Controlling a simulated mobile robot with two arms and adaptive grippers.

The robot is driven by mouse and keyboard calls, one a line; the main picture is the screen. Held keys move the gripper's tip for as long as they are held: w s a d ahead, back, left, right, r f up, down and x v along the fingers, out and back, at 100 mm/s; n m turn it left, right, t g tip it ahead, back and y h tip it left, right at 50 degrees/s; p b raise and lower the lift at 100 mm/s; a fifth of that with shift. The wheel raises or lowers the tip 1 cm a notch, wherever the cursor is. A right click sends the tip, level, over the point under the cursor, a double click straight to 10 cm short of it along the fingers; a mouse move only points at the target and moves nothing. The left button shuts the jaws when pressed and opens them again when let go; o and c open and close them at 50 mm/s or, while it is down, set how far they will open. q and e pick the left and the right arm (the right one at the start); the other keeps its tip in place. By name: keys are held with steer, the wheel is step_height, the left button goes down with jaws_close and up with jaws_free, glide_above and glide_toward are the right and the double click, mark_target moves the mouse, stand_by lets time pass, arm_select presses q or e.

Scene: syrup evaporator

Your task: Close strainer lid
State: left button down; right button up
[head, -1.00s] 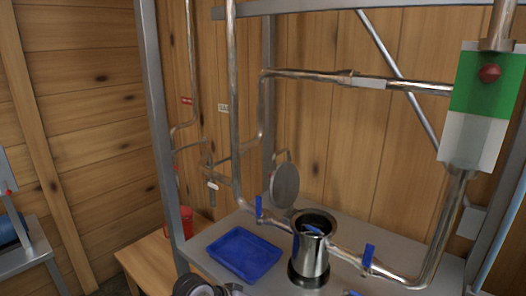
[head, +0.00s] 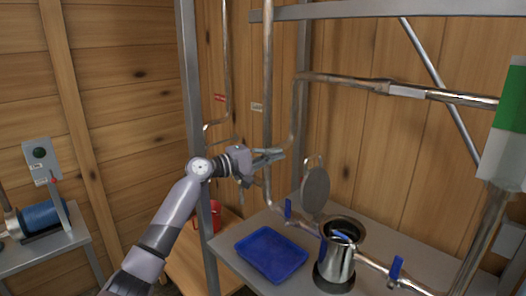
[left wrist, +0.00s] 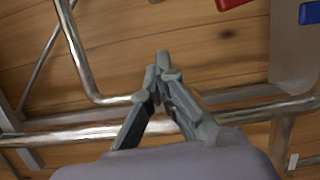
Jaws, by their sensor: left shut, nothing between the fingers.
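The strainer (head: 338,262) is a shiny metal cylinder standing on the metal bench, its top open, with something blue inside. Its round grey lid (head: 316,190) stands raised and upright behind the opening, with a curved handle on its back. My left gripper (head: 279,154) is shut and empty, in the air to the left of the lid and above it, in front of the pipes. In the left wrist view its fingers (left wrist: 162,72) come together in front of the wall and pipes. My right gripper is in neither view.
A blue tray (head: 271,254) lies left of the strainer. Blue valve handles (head: 288,209) and (head: 395,268) stand on the pipe on either side. A vertical pipe (head: 268,90) and the frame post (head: 190,80) are close to my left arm. A red container (head: 214,216) stands at the left.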

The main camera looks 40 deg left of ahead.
arm_select(q)
steer(key=w+d+p, duration=0.3)
steer(key=d, duration=0.2)
steer(key=shift+d+p, duration=0.2)
steer(key=shift+p, duration=0.15)
steer(key=shift+w, duration=0.1)
